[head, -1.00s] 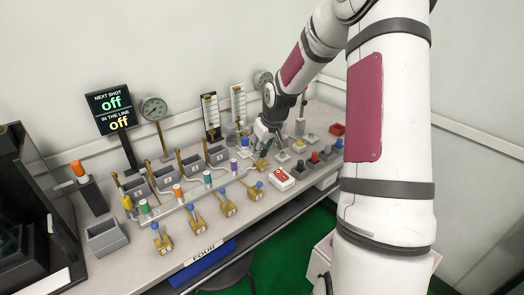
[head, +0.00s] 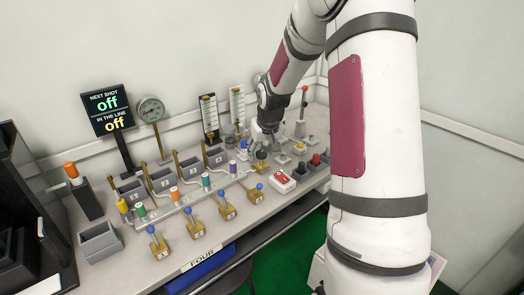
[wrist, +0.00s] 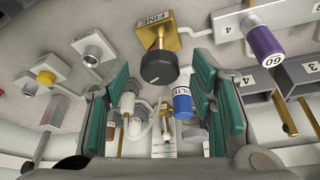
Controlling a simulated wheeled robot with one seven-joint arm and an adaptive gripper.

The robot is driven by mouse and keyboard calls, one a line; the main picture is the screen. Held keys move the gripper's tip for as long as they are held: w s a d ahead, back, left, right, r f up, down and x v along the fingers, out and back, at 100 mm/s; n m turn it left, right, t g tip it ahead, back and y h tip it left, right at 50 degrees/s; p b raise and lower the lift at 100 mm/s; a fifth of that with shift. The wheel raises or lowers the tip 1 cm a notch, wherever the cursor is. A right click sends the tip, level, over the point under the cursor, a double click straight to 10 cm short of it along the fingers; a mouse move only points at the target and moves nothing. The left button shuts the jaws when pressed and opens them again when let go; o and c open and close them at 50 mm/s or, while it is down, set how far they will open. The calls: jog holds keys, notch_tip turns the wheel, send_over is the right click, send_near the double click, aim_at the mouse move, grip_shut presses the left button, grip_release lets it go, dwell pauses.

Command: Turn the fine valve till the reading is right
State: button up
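The fine valve (wrist: 158,68) is a round black knob on a brass block with a "FINE" label, in the upper middle of the wrist view. In the head view the valve (head: 261,155) is just below my gripper (head: 258,138). In the wrist view my gripper (wrist: 161,80) has its two teal fingers wide apart, one on each side of the knob, with gaps showing; it is open and empty. Two upright scales, one black-backed (head: 209,116) and one white (head: 237,104), and a round dial gauge (head: 151,109) stand behind; their readings are too small to make out.
A blue filter cylinder (wrist: 182,103) is close to the right finger. A purple cylinder (wrist: 263,40) and grey bins are farther right. A red-and-white switch box (head: 280,181) and brass valves with blue knobs (head: 227,196) line the bench. The sign (head: 107,108) reads off twice.

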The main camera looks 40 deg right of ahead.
jog(key=v, duration=1.2)
dwell(0.3)
jog(key=s+a+r+n+g, duration=0.1)
jog(key=s+a+r, duration=0.2)
jog(key=s+a, duration=0.45)
jog(key=s+a+r+n, duration=0.1)
jog(key=s+a+r, duration=0.2)
jog(key=s+a, duration=0.45)
jog(key=s+a+f+n+g+y, duration=0.1)
jog(key=s+a, duration=0.3)
jog(key=s, duration=0.5)
jog(key=s+a+n+g, duration=0.1)
jog(key=s+a, duration=0.3)
jog(key=s, duration=0.6)
notch_tip(320, 180, up, 15)
jog(key=t+p, duration=0.3)
jog(key=p, duration=1.1)
jog(key=shift+w+d+r, duration=0.15)
jog(key=shift+w+r, duration=0.05)
jog(key=shift+w, duration=0.2)
